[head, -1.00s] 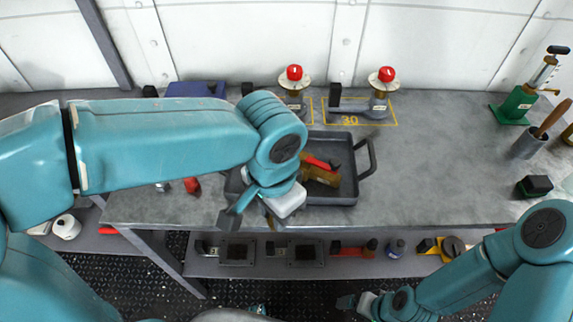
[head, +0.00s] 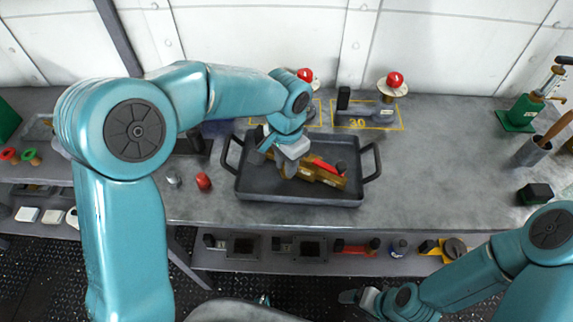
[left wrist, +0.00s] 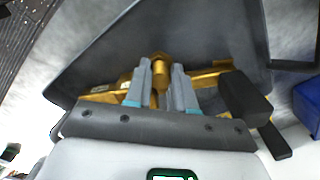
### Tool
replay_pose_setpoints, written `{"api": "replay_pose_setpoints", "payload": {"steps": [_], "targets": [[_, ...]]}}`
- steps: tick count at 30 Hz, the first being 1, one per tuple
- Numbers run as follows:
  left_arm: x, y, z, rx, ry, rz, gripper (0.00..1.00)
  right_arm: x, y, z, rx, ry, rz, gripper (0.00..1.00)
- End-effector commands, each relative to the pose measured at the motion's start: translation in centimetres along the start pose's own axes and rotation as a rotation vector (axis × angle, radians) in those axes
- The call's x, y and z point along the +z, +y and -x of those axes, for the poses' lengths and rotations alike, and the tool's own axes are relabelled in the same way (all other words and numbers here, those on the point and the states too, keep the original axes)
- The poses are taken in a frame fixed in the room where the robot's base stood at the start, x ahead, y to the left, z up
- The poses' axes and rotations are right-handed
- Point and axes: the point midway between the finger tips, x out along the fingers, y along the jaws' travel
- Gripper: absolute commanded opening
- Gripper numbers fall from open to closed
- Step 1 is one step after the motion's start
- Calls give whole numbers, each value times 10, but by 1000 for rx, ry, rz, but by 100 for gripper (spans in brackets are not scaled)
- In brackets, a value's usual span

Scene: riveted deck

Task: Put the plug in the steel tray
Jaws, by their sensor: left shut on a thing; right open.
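The steel tray (head: 372,158), dark grey with a loop handle at each end, sits on the bench. A brass valve (head: 325,174) with a red lever lies in it. My left gripper (head: 284,166) is over the left half of the tray, beside the valve. In the left wrist view its fingers (left wrist: 160,88) are shut on a small brass piece, seemingly the plug (left wrist: 159,70). The brass valve shows behind it with a black block (left wrist: 245,95). Whether the plug touches the tray cannot be told. My right gripper (head: 362,297) is open and empty, low in front of the bench.
A red piece (head: 203,181) and a small silver piece (head: 173,179) lie left of the tray. A green pump (head: 522,112) stands far right.

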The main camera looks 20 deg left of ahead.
Motion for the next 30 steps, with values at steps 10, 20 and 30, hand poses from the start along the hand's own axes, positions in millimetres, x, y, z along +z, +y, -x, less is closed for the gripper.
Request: {"api": "replay_pose_setpoints", "payload": {"steps": [10, 20, 30], "targets": [[0, 0, -16, 0, 2, 0, 0, 0, 0, 0, 0, 0, 0, 85], [0, 0, -19, 0, 1, 0, 49, 0, 1, -2, 0, 0, 0, 85], [-1, 0, -7, -1, 4, 1, 49, 0, 0, 1, 0, 1, 0, 85]]}}
